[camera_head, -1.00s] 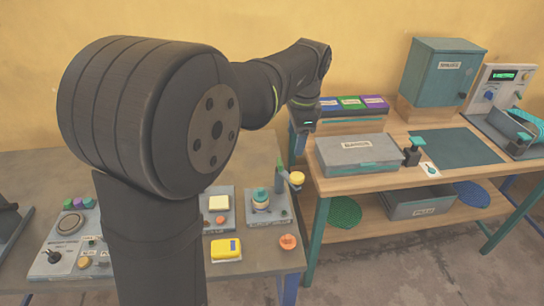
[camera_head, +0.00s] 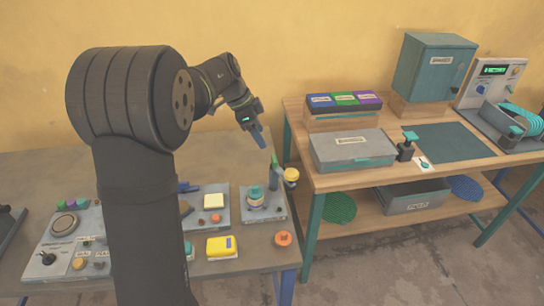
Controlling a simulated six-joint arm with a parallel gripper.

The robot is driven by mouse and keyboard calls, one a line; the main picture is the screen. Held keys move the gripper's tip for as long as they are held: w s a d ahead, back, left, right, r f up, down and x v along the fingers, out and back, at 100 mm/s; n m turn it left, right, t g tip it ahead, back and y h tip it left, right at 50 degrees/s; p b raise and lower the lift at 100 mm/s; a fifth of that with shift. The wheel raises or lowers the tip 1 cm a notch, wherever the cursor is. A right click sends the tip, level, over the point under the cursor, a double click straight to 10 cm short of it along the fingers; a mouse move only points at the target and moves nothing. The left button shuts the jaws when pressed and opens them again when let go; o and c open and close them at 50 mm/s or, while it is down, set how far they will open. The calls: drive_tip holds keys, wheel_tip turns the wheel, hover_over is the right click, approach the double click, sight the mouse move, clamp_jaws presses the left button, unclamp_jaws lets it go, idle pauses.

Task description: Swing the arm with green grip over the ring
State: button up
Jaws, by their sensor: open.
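The swing arm with its upright green grip (camera_head: 274,164) stands at the right side of a small grey press plate (camera_head: 276,211) on the near bench. A yellow round piece (camera_head: 291,175) shows beside the grip, out past the plate's edge. A teal ring-like piece (camera_head: 255,191) sits on a stack on that plate, left of the grip; the swing arm is not over it. My gripper (camera_head: 263,143) is open, with blue fingers pointing down and to the right. It is above and a little left of the green grip, apart from it, and appears empty.
A yellow box (camera_head: 221,247), an orange knob (camera_head: 283,238) and a cream block (camera_head: 214,201) are nearby. A wooden workbench (camera_head: 470,164) with a grey case (camera_head: 352,150) stands to the right. Part of the near bench is hidden behind my arm.

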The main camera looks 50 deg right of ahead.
sight(273, 158)
drive_tip(key=x, duration=1)
drive_tip(key=shift+s+f, duration=0.1)
drive_tip(key=shift+f, duration=0.2)
clamp_jaws()
